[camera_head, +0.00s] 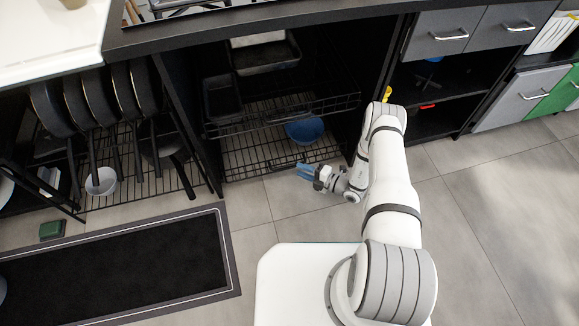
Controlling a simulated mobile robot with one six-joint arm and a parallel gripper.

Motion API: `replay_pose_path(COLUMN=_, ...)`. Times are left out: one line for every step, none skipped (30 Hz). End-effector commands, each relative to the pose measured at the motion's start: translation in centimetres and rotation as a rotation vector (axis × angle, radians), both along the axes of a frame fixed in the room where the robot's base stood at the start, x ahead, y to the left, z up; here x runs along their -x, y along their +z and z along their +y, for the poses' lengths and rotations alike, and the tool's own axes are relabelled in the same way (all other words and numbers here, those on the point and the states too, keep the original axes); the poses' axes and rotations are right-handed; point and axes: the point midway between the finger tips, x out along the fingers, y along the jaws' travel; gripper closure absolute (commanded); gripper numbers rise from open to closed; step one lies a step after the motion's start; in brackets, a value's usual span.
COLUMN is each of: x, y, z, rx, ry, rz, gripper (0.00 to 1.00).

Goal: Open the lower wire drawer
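The lower wire drawer (240,157) is a black wire basket low in the dark cabinet under the counter. It appears to be pushed in, with its front rail near the floor. A blue bowl (305,130) shows inside the cabinet, towards the right of the lower drawer. My gripper (305,172), with blue fingers, is just in front of the lower drawer's front, right of its middle. Its fingers point left towards the drawer front. The view is too small to tell whether they touch the rail, or whether they are apart or closed.
An upper wire drawer (330,103) holding dark trays (267,55) is above. A rack with hanging pans (90,105) stands at left. A dark mat (120,265) lies on the floor. Grey drawers (440,35) are at right. Tiled floor (480,230) is clear at right.

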Motion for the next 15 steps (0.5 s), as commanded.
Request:
replay_pose_path(x=-0.4, y=-0.3, z=0.9, rx=0.000, ry=0.005, rz=-0.002, gripper=0.68)
replay_pose_path(x=-0.6, y=-0.4, z=1.4, rx=0.001, ry=0.006, rz=-0.003, gripper=0.68)
replay_pose_path(x=-0.9, y=-0.5, z=2.0, rx=0.001, ry=0.006, rz=-0.003, gripper=0.68)
replay_pose_path(x=-1.1, y=-0.6, z=2.4, rx=0.002, ry=0.007, rz=-0.003, gripper=0.68)
replay_pose_path(x=-1.3, y=-0.6, z=2.8, rx=0.001, ry=0.006, rz=-0.003, gripper=0.68)
replay_pose_path(x=-1.6, y=-0.7, z=3.4, rx=0.000, ry=0.006, rz=-0.002, gripper=0.68)
replay_pose_path(x=-1.8, y=-0.7, z=3.7, rx=0.000, ry=0.005, rz=-0.002, gripper=0.68)
replay_pose_path(x=-2.0, y=-0.8, z=4.0, rx=0.001, ry=0.005, rz=-0.003, gripper=0.68)
replay_pose_path(x=-2.3, y=-0.8, z=4.4, rx=0.001, ry=0.005, rz=-0.003, gripper=0.68)
replay_pose_path(x=-2.4, y=-0.8, z=4.7, rx=0.001, ry=0.006, rz=-0.004, gripper=0.68)
replay_pose_path(x=-2.5, y=-0.8, z=4.9, rx=0.002, ry=0.005, rz=-0.004, gripper=0.68)
replay_pose_path(x=-2.6, y=-0.8, z=5.1, rx=0.002, ry=0.005, rz=-0.004, gripper=0.68)
replay_pose_path(x=-2.7, y=-0.8, z=5.2, rx=0.001, ry=0.004, rz=-0.003, gripper=0.68)
replay_pose_path(x=-2.7, y=-0.8, z=5.3, rx=0.001, ry=0.004, rz=-0.003, gripper=0.68)
replay_pose_path(x=-2.8, y=-0.8, z=5.3, rx=0.001, ry=0.004, rz=-0.003, gripper=0.68)
